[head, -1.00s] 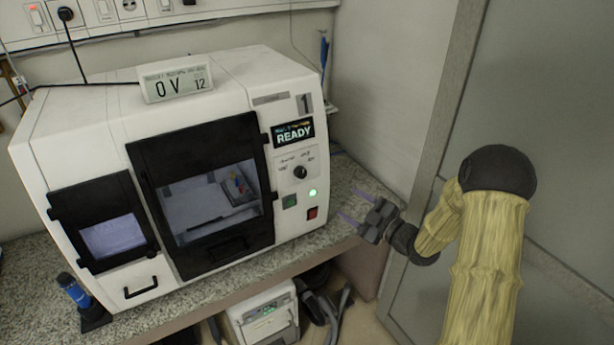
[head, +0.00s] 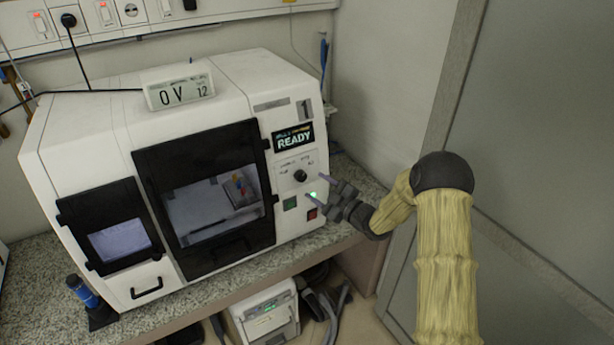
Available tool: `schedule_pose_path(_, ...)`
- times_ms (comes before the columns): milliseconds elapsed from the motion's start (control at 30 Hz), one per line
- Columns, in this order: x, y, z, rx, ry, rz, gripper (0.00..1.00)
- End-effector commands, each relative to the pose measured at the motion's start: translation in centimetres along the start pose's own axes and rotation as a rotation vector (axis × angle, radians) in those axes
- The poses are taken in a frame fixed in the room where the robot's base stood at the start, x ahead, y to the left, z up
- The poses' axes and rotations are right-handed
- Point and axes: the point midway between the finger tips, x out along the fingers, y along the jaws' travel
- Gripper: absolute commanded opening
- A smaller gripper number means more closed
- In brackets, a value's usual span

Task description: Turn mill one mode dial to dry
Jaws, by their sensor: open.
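Mill one (head: 232,104) is a white machine on a speckled counter, marked with a 1. Its display (head: 293,137) reads READY. Below the display is the black round mode dial (head: 300,176), with small labels around it that are too blurred to read. My gripper (head: 313,188) is open and empty, just to the right of the dial and a little below it. I cannot tell whether a fingertip touches the panel.
A green button (head: 290,203) and a red switch (head: 312,214) sit below the dial. The dark window door (head: 205,200) is closed. A small display box (head: 180,93) stands on top. A grey wall panel (head: 540,150) is at the right.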

Motion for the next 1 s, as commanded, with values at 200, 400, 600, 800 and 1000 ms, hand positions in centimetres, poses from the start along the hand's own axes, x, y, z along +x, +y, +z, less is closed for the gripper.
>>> schedule_pose_path(200, 3.7, 0.1, -0.2, -0.001, 0.002, 0.0, 0.55)
schedule_pose_path(400, 5.3, 0.1, -0.1, -0.001, 0.001, 0.0, 0.55)
schedule_pose_path(600, 5.5, 0.0, 0.0, 0.0, 0.0, -0.001, 0.55)
schedule_pose_path(800, 5.4, 0.0, 0.0, 0.0, 0.0, 0.0, 0.35)
schedule_pose_path(1000, 5.4, 0.0, 0.0, 0.0, 0.0, -0.001, 0.1)
